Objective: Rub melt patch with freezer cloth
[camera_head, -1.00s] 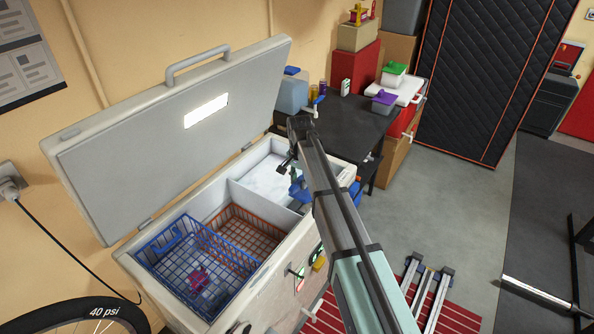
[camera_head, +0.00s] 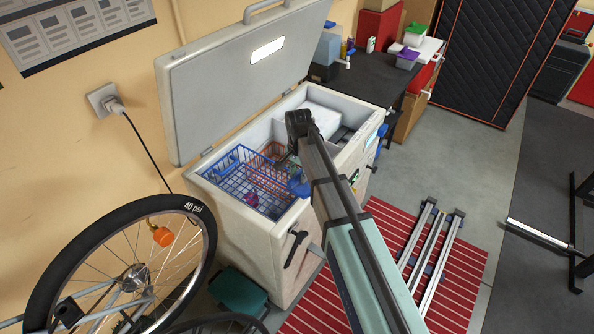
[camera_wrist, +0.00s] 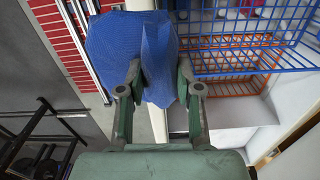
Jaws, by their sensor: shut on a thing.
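My gripper (camera_wrist: 160,92) is shut on the blue freezer cloth (camera_wrist: 128,48), which spreads limp beyond the fingers in the wrist view. In the head view the cloth (camera_head: 298,187) shows beside my arm, over the front rim of the open chest freezer (camera_head: 240,238). Whether it touches the rim is unclear. Inside the freezer are a blue wire basket (camera_head: 238,180) and an orange wire basket (camera_head: 271,152), left of my gripper. I cannot make out a melt patch; my arm hides part of the interior.
The raised freezer lid (camera_head: 225,85) stands behind the opening. A bicycle wheel (camera_head: 130,260) is at the lower left. A dark table (camera_head: 370,80) stands beyond the freezer. Metal rails (camera_head: 430,250) lie on a red striped mat (camera_head: 375,215). Grey floor (camera_head: 455,150) is open at right.

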